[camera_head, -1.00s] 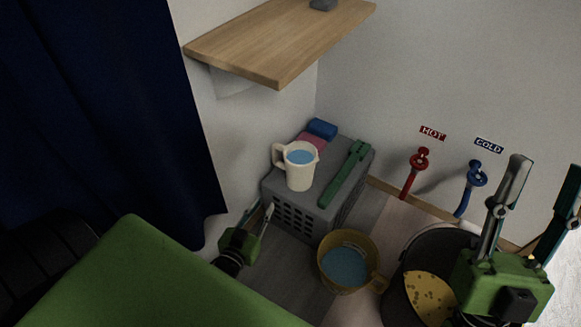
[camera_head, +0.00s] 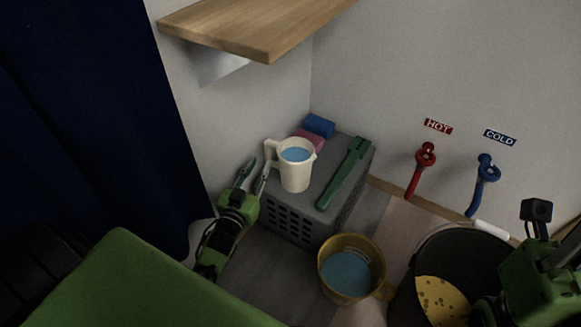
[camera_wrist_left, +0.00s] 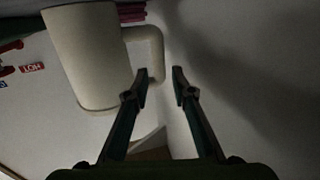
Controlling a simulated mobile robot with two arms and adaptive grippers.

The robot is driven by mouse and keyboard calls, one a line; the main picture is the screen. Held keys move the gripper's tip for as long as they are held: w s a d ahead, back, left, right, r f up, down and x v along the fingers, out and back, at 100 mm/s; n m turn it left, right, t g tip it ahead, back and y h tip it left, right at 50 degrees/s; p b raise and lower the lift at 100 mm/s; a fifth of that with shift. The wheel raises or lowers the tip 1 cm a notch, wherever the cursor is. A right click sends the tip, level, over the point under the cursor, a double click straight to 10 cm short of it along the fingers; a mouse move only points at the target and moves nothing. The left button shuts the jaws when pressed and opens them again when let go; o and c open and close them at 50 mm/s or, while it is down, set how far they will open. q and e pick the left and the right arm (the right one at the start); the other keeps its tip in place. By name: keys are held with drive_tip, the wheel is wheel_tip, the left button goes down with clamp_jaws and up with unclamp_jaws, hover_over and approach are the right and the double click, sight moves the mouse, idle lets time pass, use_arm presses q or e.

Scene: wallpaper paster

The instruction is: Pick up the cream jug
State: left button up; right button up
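The cream jug (camera_head: 296,176) stands upright on a grey crate, with blue liquid inside and its handle towards the left. My left gripper (camera_head: 256,167) is just left of the jug, open and empty, its fingers pointing up towards the handle. In the left wrist view the jug (camera_wrist_left: 88,55) fills the upper left, and its handle (camera_wrist_left: 157,55) is just ahead of the open left fingertips (camera_wrist_left: 160,76). I cannot tell whether they touch it. My right gripper is only partly in view at the right edge, with its fingertips not clear.
The grey crate (camera_head: 289,224) also bears a green tool (camera_head: 344,175), a pink block (camera_head: 307,140) and a blue block (camera_head: 319,126). A yellow pot (camera_head: 350,283) with blue liquid and a black bucket (camera_head: 405,305) stand in front. A wooden shelf (camera_head: 255,25) hangs above.

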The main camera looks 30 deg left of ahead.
sight(266, 151)
use_arm(q)
drive_tip(key=w+b, duration=0.1)
drive_tip(key=w, duration=0.2)
drive_tip(key=w+b, duration=0.1)
drive_tip(key=w, duration=0.1)
drive_tip(key=shift+a+r+b, duration=0.2)
drive_tip(key=shift+a+b, duration=0.1)
clamp_jaws()
drive_tip(key=shift+r, duration=0.2)
